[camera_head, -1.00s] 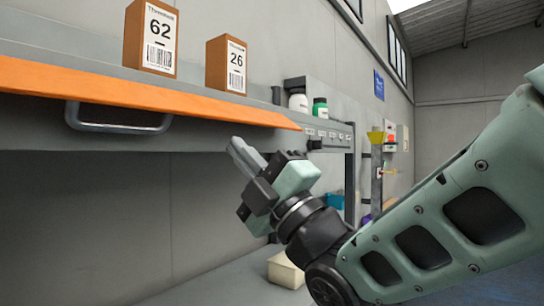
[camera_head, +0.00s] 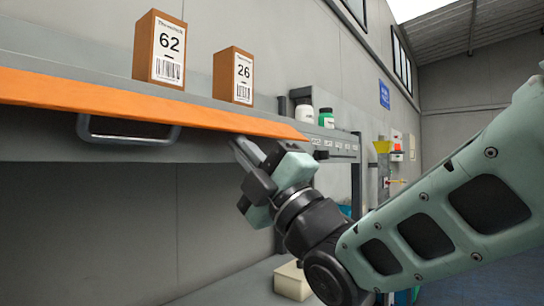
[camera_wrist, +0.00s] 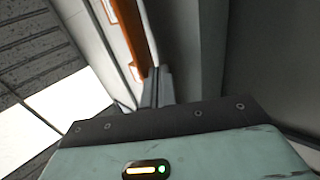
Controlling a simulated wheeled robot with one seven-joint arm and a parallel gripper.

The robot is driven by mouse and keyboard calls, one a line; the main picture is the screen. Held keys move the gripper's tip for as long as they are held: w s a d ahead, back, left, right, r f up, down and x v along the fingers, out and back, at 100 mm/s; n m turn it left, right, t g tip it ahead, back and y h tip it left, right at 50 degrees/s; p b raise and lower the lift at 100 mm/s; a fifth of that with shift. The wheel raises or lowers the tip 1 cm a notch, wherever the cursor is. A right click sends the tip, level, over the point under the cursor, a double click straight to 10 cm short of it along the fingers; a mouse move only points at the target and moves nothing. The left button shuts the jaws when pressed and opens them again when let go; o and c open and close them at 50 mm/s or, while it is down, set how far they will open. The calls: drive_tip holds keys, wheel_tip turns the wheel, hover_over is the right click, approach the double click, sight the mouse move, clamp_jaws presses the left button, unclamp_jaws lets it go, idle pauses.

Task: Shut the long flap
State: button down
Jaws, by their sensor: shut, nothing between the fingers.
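The long orange flap (camera_head: 130,102) runs along the front of the shelf and slants outward and down. A grey bar handle (camera_head: 128,133) hangs below it on the left. My gripper (camera_head: 236,143) is shut and empty, with its fingertips just under the flap's lower edge, toward its right end. I cannot tell whether they touch it. In the wrist view the shut fingers (camera_wrist: 157,84) point up beside an orange strip (camera_wrist: 126,38), which seems to be the flap.
White (camera_head: 304,115) and green-capped (camera_head: 326,118) bottles stand farther right. A pale bin (camera_head: 292,281) sits below. The space under the flap at left is clear.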

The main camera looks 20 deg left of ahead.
drive_tip(key=shift+s+d+r, duration=0.1)
drive_tip(key=shift+d+r, duration=0.05)
drive_tip(key=shift+r, duration=0.1)
drive_tip(key=shift+s+d+r+b, duration=0.15)
drive_tip(key=shift+d+r+b, duration=0.3)
drive_tip(key=shift+r, duration=0.1)
idle(0.4)
